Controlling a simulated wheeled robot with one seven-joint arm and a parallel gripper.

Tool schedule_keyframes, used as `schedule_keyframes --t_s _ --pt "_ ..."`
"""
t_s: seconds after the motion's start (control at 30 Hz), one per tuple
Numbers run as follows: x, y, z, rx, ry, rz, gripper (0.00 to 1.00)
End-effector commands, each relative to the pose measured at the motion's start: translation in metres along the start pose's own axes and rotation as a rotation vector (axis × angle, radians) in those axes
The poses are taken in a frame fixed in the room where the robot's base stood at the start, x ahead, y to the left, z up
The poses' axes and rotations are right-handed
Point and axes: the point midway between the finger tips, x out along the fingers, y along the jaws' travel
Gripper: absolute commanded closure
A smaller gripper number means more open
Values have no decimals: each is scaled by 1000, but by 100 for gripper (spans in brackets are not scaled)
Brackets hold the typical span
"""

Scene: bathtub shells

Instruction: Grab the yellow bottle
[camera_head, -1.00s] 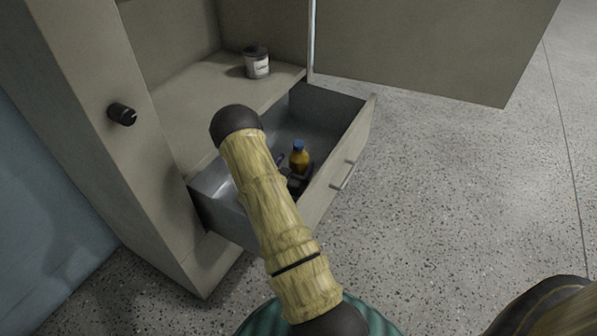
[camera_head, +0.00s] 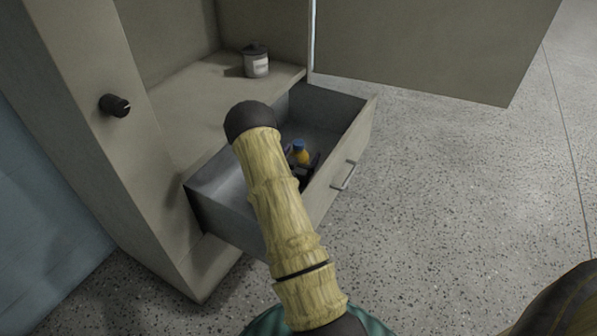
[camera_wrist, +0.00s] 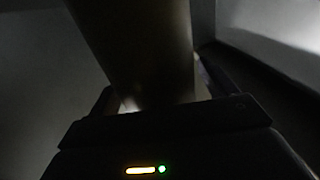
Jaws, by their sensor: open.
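The yellow bottle (camera_head: 303,157) with a blue cap stands inside the open drawer, partly hidden by my arm and dark gripper parts. My gripper (camera_wrist: 155,92) is open, low in the drawer at the bottle. In the wrist view a large, dim brownish shape, apparently the bottle (camera_wrist: 140,45), rises between the two fingers. The picture is too dark to tell whether either finger touches it.
A labelled can (camera_head: 256,63) stands on the shelf above. An open door panel (camera_head: 430,45) is behind. Speckled floor at right is free.

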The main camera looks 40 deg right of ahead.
Motion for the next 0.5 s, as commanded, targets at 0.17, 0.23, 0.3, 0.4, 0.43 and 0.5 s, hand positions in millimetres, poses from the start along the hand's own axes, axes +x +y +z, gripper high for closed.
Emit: schedule_keyframes --t_s 0.17,0.23,0.3,0.4,0.43,0.5 --pt "0 0 0 0 0 0 20" --pt "0 0 0 0 0 0 34" --pt "0 0 0 0 0 0 47" --pt "0 0 0 0 0 0 67" --pt "0 0 0 0 0 0 73" --pt "0 0 0 0 0 0 87"
